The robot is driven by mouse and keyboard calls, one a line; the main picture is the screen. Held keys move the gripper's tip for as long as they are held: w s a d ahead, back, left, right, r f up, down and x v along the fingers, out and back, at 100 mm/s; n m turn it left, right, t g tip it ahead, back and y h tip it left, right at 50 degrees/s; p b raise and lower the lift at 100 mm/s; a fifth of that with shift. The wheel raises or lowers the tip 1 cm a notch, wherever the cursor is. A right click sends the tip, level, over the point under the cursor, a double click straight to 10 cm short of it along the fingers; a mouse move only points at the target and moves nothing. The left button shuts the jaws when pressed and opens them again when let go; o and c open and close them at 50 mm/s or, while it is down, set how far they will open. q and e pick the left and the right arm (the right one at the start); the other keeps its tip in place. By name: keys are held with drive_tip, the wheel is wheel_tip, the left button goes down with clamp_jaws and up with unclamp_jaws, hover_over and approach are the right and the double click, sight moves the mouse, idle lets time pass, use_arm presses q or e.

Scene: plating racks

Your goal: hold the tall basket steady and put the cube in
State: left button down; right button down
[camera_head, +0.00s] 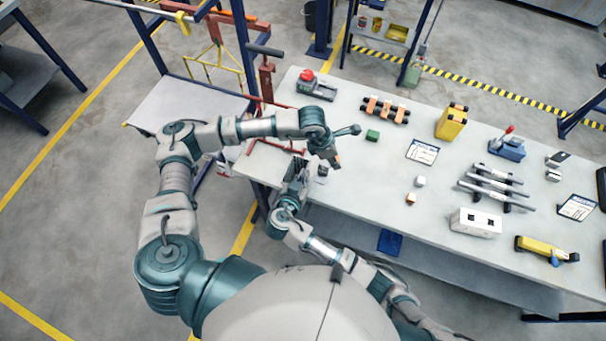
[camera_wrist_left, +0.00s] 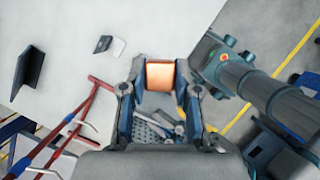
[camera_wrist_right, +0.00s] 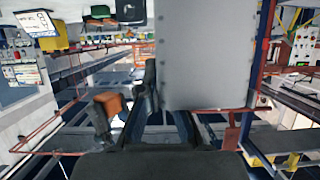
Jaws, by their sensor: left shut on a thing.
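The orange cube (camera_wrist_left: 160,75) is pinched between the fingertips of my left gripper (camera_wrist_left: 160,90). It also shows in the right wrist view (camera_wrist_right: 110,103), held left of my right gripper (camera_wrist_right: 165,105). In the head view my left gripper (camera_head: 334,158) is over the table's left front edge. A blue-grey thing that looks like the tall basket (camera_head: 296,172) stands close by at my right gripper. A perforated dark surface (camera_wrist_left: 145,131) shows beyond the cube in the left wrist view. A large grey panel (camera_wrist_right: 207,55) is close to the right fingers; whether they grip it is unclear.
The white table (camera_head: 340,190) holds a green block (camera_head: 372,134), a white cube (camera_head: 420,181), a small orange-brown cube (camera_head: 411,198) and a yellow case (camera_head: 451,122). A red frame (camera_head: 278,145) is near the left gripper. The table's front middle is mostly clear.

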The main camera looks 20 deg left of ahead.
use_arm(q)
drive_tip(key=shift+s, duration=0.35)
drive_tip(key=shift+a+r, duration=0.1)
drive_tip(key=shift+a, duration=0.05)
use_arm(e)
drive_tip(key=shift+d, duration=0.1)
use_arm(q)
drive_tip(key=s+a, duration=0.3)
drive_tip(key=a, duration=0.6)
drive_tip(key=shift+s, duration=0.4)
use_arm(e)
drive_tip(key=shift+d+r, duration=0.1)
drive_tip(key=shift+d, duration=0.55)
drive_tip(key=shift+a, duration=0.1)
